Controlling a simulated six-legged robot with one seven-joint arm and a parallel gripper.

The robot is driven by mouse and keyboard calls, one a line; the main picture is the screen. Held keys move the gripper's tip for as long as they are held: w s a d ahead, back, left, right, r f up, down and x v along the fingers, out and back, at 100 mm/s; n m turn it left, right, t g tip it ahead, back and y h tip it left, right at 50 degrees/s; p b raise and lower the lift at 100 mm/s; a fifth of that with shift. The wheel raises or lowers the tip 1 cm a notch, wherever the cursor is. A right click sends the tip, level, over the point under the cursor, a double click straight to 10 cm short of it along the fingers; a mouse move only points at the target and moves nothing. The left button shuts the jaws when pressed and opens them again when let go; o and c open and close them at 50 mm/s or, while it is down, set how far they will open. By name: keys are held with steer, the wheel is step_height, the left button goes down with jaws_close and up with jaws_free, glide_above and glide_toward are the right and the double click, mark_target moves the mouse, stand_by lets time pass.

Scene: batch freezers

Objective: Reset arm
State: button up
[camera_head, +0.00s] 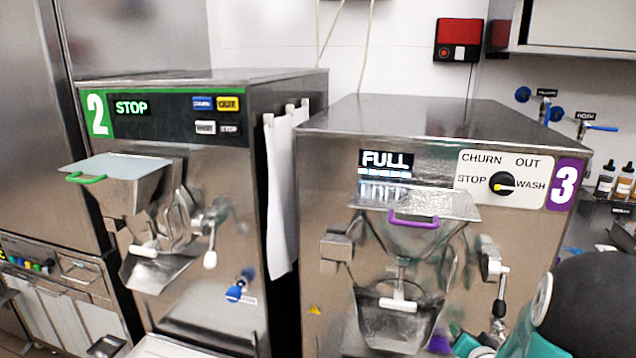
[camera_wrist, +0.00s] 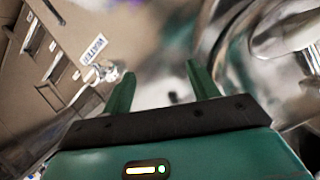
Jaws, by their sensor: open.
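My gripper (camera_wrist: 160,85) shows in the wrist view with its two green fingers apart and nothing between them. In the head view, part of my green and black arm is at the lower right, in front of machine 3 (camera_head: 330,215). Machine 3 has a display reading FULL, a purple handle on its hopper lid and a dial (camera_head: 501,184) marked CHURN, OUT, STOP and WASH. In the wrist view, blurred shiny metal lies close to the right of my fingers.
Machine 2 (camera_head: 235,150), reading STOP, stands at left with a white cloth (camera_head: 281,190) on its side. A red box (camera_head: 458,40) and blue-handled taps (camera_head: 545,106) are on the wall. Bottles (camera_head: 605,180) stand at right. A WATER label (camera_wrist: 93,48) shows in the wrist view.

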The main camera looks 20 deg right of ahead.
steer(key=a+r+n+g+y, duration=0.1)
steer(key=a+r+n+g, duration=0.15)
steer(key=a+r, duration=0.45)
steer(key=a+r+n+g+y, duration=0.1)
steer(key=a+r+n, duration=0.3)
steer(key=a, duration=0.6)
steer(key=s+a+r+n+g+y, duration=0.1)
steer(key=s+a+r+n+y, duration=0.1)
steer(key=s+a, duration=0.5)
steer(key=s+a+r+n+g+y, duration=0.1)
steer(key=s+a+r+n+g, duration=0.1)
steer(key=s+a+r, duration=0.2)
steer(key=s+a, duration=0.3)
steer(key=a, duration=0.4)
steer(key=shift+r+y, duration=0.15)
steer(key=shift+y, duration=0.25)
